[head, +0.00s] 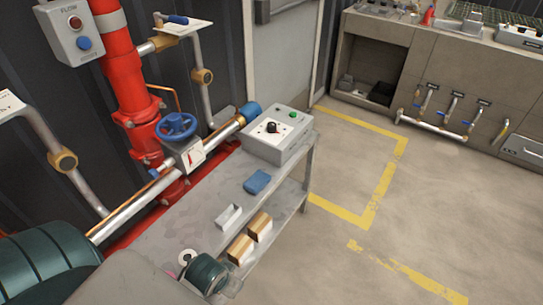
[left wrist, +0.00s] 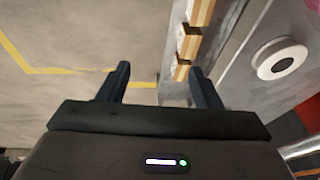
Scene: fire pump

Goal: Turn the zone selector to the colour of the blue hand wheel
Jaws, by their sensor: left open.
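The zone selector is a grey box (head: 280,135) at the far end of the metal bench, with a black knob (head: 272,127) on a white dial. A red mark shows on the dial; the knob's exact pointing is too small to read. The blue hand wheel (head: 176,126) is on the red pipework left of the box. My left gripper (left wrist: 158,78) is open, with nothing between its fingers in the left wrist view. It is near the bench's near end, away from the selector. In the head view its fingers are not visible. My right gripper is not in view.
On the bench are a blue cloth-like item (head: 257,182), a white tray (head: 228,216) and a white ring (left wrist: 282,59). Brown-and-white boxes (head: 260,226) sit at its right side. A pressure gauge (head: 191,155) is beside the wheel. The floor right of the bench is clear.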

